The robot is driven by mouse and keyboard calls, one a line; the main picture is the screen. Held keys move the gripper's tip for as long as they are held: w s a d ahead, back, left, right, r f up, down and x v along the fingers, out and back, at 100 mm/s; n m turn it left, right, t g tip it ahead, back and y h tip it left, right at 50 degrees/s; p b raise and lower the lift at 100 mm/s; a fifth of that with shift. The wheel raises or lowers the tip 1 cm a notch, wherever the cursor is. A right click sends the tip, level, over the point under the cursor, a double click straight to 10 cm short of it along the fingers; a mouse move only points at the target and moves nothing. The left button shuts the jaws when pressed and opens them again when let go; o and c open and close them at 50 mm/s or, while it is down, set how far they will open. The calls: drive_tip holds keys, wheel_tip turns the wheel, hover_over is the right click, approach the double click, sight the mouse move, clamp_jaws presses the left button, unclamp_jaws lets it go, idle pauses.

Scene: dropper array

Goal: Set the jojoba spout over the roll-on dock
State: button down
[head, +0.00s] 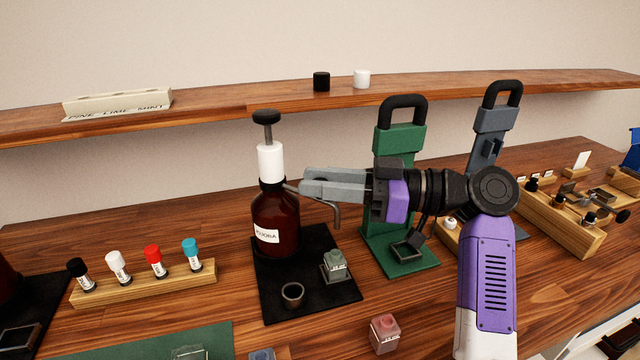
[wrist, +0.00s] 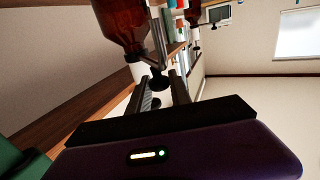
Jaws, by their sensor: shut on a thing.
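An amber pump bottle (head: 275,222) with a partly readable label, apparently the jojoba, stands upright on a black mat (head: 318,304). It has a white collar and a raised black plunger knob. Its thin grey spout (head: 335,215) points right and bends down at the end. My gripper (head: 304,186) is shut on the spout close to the bottle. In the wrist view the spout (wrist: 157,50) runs from the amber bottle (wrist: 121,22) to between my fingers (wrist: 164,92). A dark open ring (head: 293,294), possibly the roll-on dock, sits at the mat's front. A small grey-green square bottle (head: 335,266) stands to its right.
A green stand (head: 399,240) and a grey stand (head: 487,150) rise behind my arm. A wooden rack (head: 148,284) of small vials is at left. A pinkish bottle (head: 384,334) stands near the front. The shelf (head: 230,101) runs along the back wall.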

drive_tip(key=shift+w, duration=0.1)
drive_tip(key=c, duration=1.2)
unclamp_jaws()
drive_tip(key=shift+c, duration=0.2)
drive_tip(key=shift+d, duration=0.1)
drive_tip(key=s+d, duration=0.1)
drive_tip(key=d, duration=0.6)
drive_tip(key=shift+s+d+b, duration=0.25)
drive_tip(key=shift+d+b, duration=0.05)
drive_tip(key=shift+b, duration=0.1)
drive_tip(key=shift+r, duration=0.1)
